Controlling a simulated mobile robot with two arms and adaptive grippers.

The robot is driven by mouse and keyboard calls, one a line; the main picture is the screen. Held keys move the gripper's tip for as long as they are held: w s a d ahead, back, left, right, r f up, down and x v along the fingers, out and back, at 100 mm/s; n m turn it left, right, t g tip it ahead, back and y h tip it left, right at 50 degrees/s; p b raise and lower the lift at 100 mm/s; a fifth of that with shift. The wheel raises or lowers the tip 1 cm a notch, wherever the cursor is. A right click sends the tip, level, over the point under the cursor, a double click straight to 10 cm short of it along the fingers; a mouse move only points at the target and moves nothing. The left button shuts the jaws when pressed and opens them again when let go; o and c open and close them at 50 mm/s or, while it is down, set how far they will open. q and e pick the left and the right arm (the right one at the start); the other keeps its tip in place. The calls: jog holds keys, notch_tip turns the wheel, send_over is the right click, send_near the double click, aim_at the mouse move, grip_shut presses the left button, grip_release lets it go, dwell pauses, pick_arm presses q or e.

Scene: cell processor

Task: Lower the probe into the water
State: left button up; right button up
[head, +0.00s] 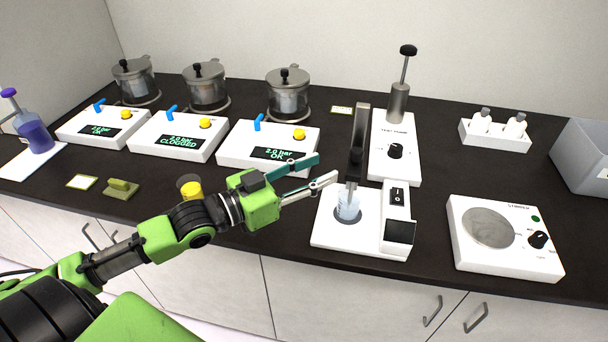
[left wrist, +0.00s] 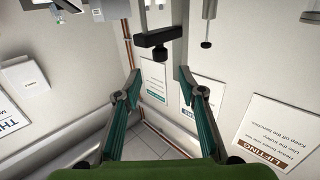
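The probe's black holder (head: 355,165) is on an upright metal stand (head: 361,118) above a white base (head: 330,233). A small clear beaker (head: 348,207) with pale blue water stands on the base under the holder. The probe's thin lower part is hard to make out, so I cannot tell whether its tip touches the water. My left gripper (head: 327,169) is open, its fingertips just left of the holder. In the left wrist view the gripper (left wrist: 158,84) is open and empty, with a dark clamp-like part (left wrist: 157,39) beyond the fingertips. My right gripper is not in view.
A white test pump unit (head: 395,150) stands behind the stand, and a white dial unit (head: 505,240) stands to its right. Three white pressure units, including the nearest (head: 232,150), line the left.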

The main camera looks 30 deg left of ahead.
pick_arm(q)
jog(key=shift+v, duration=1.4)
